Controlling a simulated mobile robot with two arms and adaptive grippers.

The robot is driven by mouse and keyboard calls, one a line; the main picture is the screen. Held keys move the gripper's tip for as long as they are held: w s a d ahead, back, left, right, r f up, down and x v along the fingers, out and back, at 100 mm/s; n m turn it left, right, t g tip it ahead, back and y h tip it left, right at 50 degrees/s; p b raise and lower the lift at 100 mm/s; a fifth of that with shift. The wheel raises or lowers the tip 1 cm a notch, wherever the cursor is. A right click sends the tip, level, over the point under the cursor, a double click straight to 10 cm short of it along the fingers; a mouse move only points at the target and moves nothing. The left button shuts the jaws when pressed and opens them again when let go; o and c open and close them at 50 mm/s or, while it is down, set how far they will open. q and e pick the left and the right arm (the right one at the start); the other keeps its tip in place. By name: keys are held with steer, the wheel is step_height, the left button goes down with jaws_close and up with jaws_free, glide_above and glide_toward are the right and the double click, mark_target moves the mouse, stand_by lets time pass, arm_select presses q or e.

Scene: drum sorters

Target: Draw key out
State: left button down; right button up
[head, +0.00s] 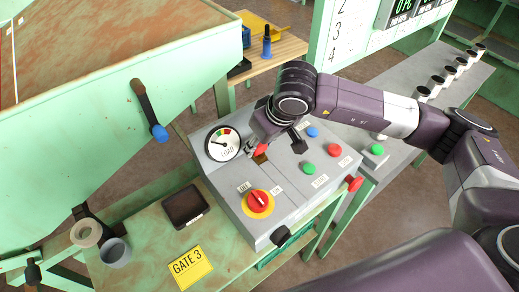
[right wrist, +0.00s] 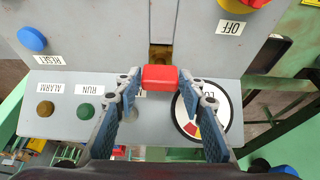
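The key shows as a red block-shaped head (right wrist: 160,77) in the right wrist view, and as a small red piece (head: 261,148) in the head view. A brass lock plate (right wrist: 160,55) sits in a slot of the grey control box (head: 233,205), right by the key head. My right gripper (right wrist: 160,80) has a fingertip on each side of the key head, closed against it. It reaches down over the box in the head view (head: 257,142). The key's shaft is hidden, so I cannot tell how deep it sits. My left gripper is not in view.
The box carries a load gauge (head: 223,143), a red rotary switch on yellow (head: 258,201), and blue (head: 313,132), green (head: 309,168) and red (head: 334,150) buttons.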

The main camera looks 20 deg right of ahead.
steer(key=c, duration=0.7)
steer(key=shift+r, duration=0.1)
steer(key=shift+w+r, duration=0.1)
steer(key=shift+r, duration=0.3)
steer(key=shift+r+b, duration=2.6)
steer(key=shift+r, duration=6.95)
